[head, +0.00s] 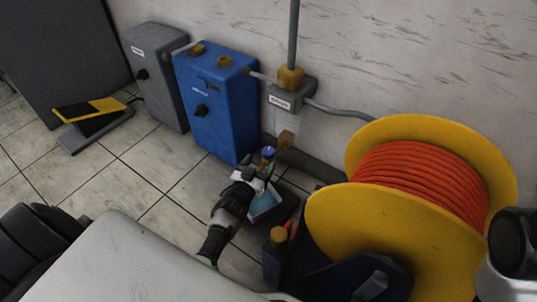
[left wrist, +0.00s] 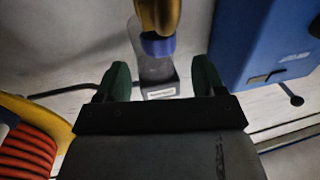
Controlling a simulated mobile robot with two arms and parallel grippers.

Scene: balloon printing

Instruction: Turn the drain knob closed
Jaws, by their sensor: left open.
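A small blue knob (head: 268,153) sits on a brass fitting (head: 286,139) low by the wall, right of the blue box; I take it as the drain knob. In the left wrist view the blue knob (left wrist: 158,45) shows under a brass body (left wrist: 158,14). My left gripper (head: 261,173) is open, with its fingertips close to the knob. In the left wrist view the green fingers (left wrist: 160,78) stand apart on either side of the knob's line, and the knob appears just beyond the tips. Contact cannot be told. My right gripper is not in view.
A blue box (head: 215,105) and a grey box (head: 158,75) stand along the wall. A large yellow reel (head: 335,222) with orange hose is close on the right. A dark tray with blue contents (head: 265,203) lies below the gripper. A yellow-black pedal (head: 92,110) is far left.

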